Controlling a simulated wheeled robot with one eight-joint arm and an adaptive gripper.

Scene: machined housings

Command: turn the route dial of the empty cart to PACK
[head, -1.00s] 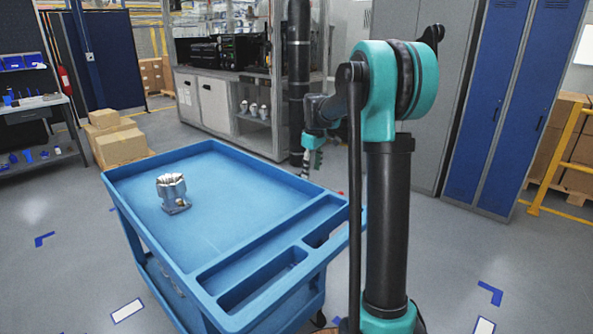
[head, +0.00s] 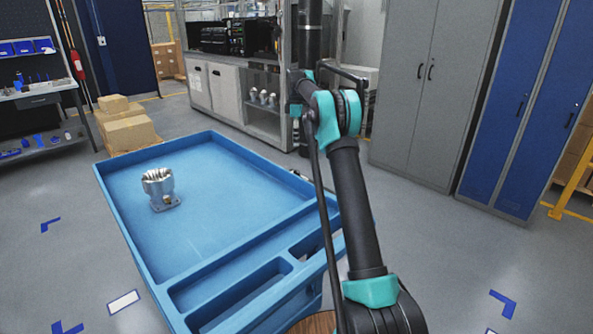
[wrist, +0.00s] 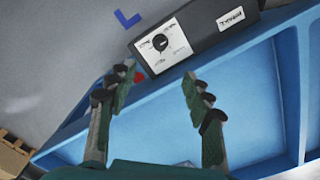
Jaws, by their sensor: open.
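The route dial (wrist: 160,42) is a round black knob on a white panel, on a dark box at the blue cart's rim in the wrist view. Its lettering is too small to read, so its setting cannot be told. My gripper (wrist: 158,80) is open and empty, its fingers apart below the dial in the picture, not touching it. The cart (head: 225,155) also shows in the head view, with a silver machined housing (head: 159,187) on its tray. I cannot tell whether both views show the same cart. In the head view my arm hides most of the gripper.
A white label (wrist: 231,18) sits on the dark box, and a small red part (wrist: 139,77) is near the left finger. Cardboard boxes (head: 127,130), grey cabinets (head: 437,85) and blue lockers (head: 520,110) stand beyond the cart. Floor is clear right of my arm.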

